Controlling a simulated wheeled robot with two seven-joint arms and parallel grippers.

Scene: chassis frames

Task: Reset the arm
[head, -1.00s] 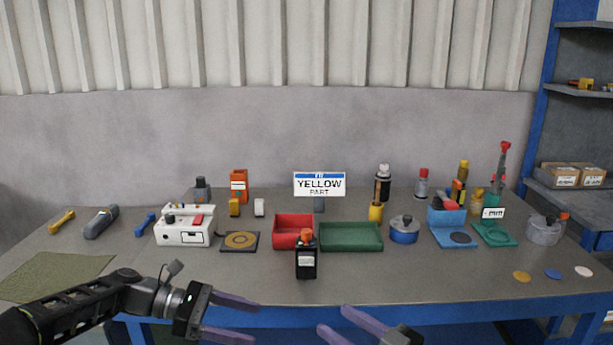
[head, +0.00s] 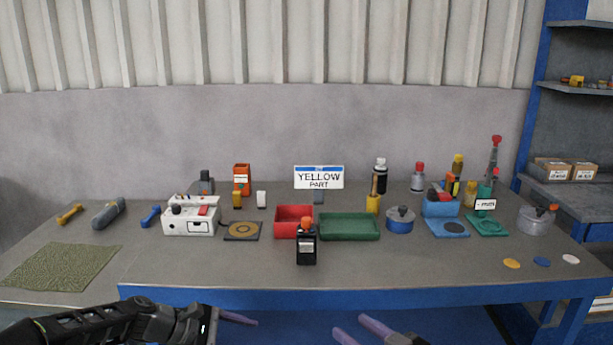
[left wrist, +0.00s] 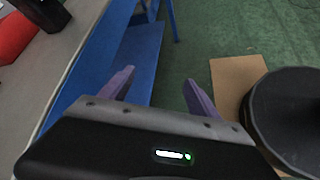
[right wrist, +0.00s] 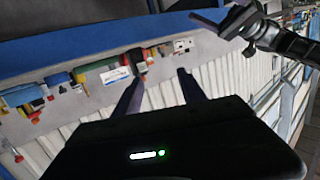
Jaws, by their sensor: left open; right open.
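My right gripper (head: 365,328) is at the bottom of the head view, in front of the table's blue edge. Its purple fingers are apart with nothing between them, and they also show in the right wrist view (right wrist: 158,92). My left arm comes in low from the left. One purple finger of my left gripper (head: 238,319) shows in the head view, below the table edge. In the left wrist view its two fingers (left wrist: 155,88) are spread and empty, over the blue frame and green floor. Neither gripper touches anything on the table.
The grey table (head: 420,270) holds a black bottle with an orange cap (head: 306,247) near the front. A green mat (head: 60,267) lies at left. The front strip is mostly clear.

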